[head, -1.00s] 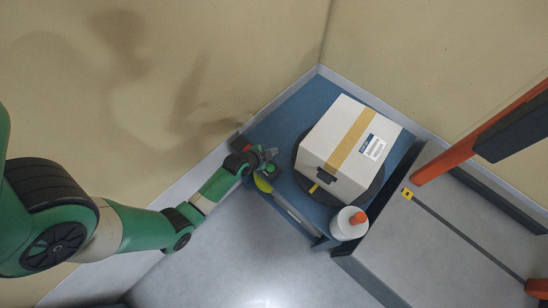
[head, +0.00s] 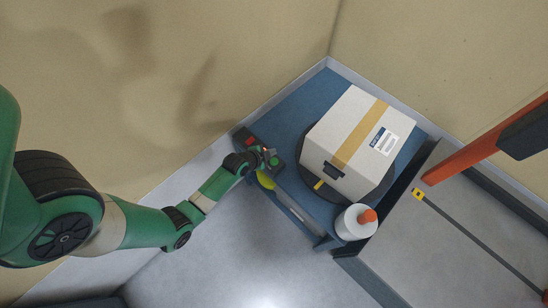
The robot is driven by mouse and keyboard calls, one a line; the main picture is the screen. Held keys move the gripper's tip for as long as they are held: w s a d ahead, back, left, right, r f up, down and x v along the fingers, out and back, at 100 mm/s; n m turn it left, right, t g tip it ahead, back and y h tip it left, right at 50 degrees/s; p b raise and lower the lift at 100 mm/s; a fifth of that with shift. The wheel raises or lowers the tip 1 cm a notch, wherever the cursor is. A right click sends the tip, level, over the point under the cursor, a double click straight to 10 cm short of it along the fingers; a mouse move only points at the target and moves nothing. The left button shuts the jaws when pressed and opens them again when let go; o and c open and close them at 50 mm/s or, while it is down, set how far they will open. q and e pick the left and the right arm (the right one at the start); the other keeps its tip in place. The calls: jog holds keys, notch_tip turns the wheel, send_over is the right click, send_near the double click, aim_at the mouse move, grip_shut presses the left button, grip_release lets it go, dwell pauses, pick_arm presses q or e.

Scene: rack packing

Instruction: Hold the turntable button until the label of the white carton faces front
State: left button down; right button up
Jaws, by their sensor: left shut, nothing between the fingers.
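The white carton (head: 325,148) sits on a round black turntable (head: 386,182) on a blue bench. A tan tape strip crosses the carton. Its white and blue barcode label (head: 384,141) shows to the right of the tape, toward the picture's right. A black patch marks its near edge. A yellow mark (head: 318,185) shows at the turntable's near edge. My left gripper (head: 270,157) is shut and empty over the dark control box (head: 245,137), which has red and green parts. I cannot tell whether the fingertips touch a button. My right gripper is out of view.
A white bottle with an orange cap (head: 368,216) stands at the bench's near corner. A yellow-green object (head: 265,179) lies just below my left gripper. A grey surface with a yellow tag (head: 417,194) and orange beams (head: 480,150) lie to the right. Walls close the back.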

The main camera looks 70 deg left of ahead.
aim_at(272, 163)
pick_arm(q)
notch_tip(272, 163, down, 5)
jog(key=b, duration=0.3)
jog(key=shift+f+b, duration=0.1)
jog(key=shift+b, duration=0.25)
dwell(1.5)
jog(key=shift+f, duration=0.4)
jog(key=shift+f+b, duration=0.45)
jog(key=shift+b, duration=0.15)
dwell(2.0)
dwell(1.8)
jog(key=shift+r+p, duration=0.85)
